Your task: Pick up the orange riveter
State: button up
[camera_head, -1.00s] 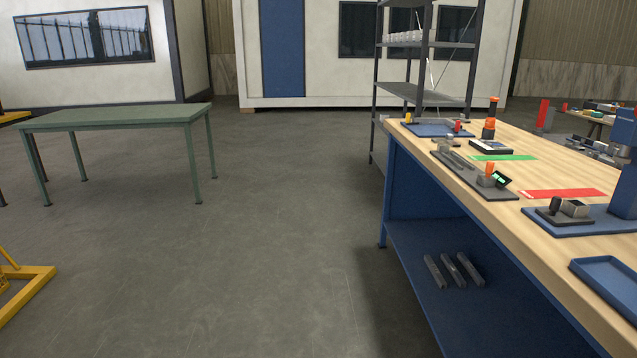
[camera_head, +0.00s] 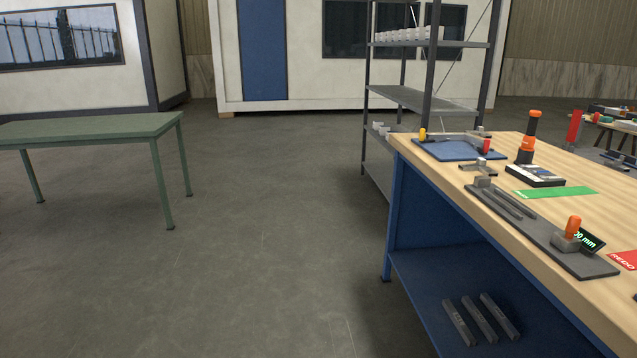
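An upright orange and black tool (camera_head: 528,144) stands near the far end of the wooden-topped workbench (camera_head: 545,210), behind a small dark box with a pale top. It looks like the orange riveter, but it is too small to be sure. A second orange piece, an upright handle (camera_head: 573,227), sits on a grey block on a dark fixture plate (camera_head: 540,232) nearer to me, beside a small display. My gripper is not in view.
A blue tray (camera_head: 455,149) with small parts lies at the bench's far left corner. A green strip (camera_head: 556,192) marks the top. A grey shelf rack (camera_head: 425,98) stands behind the bench. A green table (camera_head: 90,128) is at the left, with open floor between.

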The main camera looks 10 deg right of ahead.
aim_at(528, 139)
jog(key=i+j+z, duration=0.1)
jog(key=i+z, duration=0.25)
jog(key=i, duration=0.15)
jog(key=i+j+z, duration=0.25)
jog(key=i+z, duration=0.15)
jog(key=i+j+z, duration=0.25)
jog(key=z, duration=0.15)
jog(key=i+j+z, duration=0.6)
jog(key=j+z, duration=0.2)
jog(key=i+j+z, duration=0.15)
jog(key=j+z, duration=0.25)
